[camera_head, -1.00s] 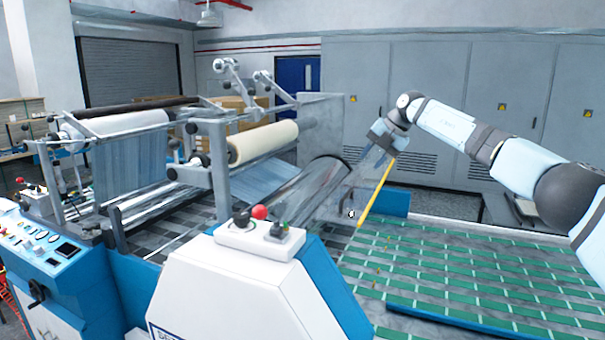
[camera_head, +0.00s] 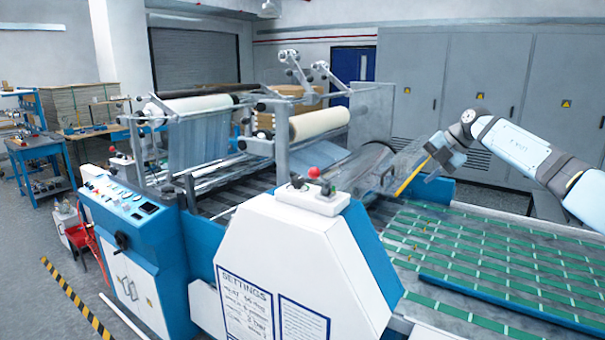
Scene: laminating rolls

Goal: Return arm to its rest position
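My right arm (camera_head: 530,150) comes in from the right edge and reaches across toward the laminating machine (camera_head: 290,255). My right gripper (camera_head: 432,162) is over the far edge of the green-striped conveyor, beside the clear cover at the machine's outlet. A yellow stick-like piece (camera_head: 410,180) shows just below and left of the gripper; whether it is held cannot be told. The fingers are too small and overlapped to read. My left gripper is not in view.
The conveyor bed (camera_head: 480,262) carries a loose blue bar (camera_head: 500,305). A cream roll (camera_head: 318,124) and a white film roll (camera_head: 195,105) sit on the machine. Grey cabinets (camera_head: 490,75) stand behind the arm. Open floor (camera_head: 50,240) lies at the left.

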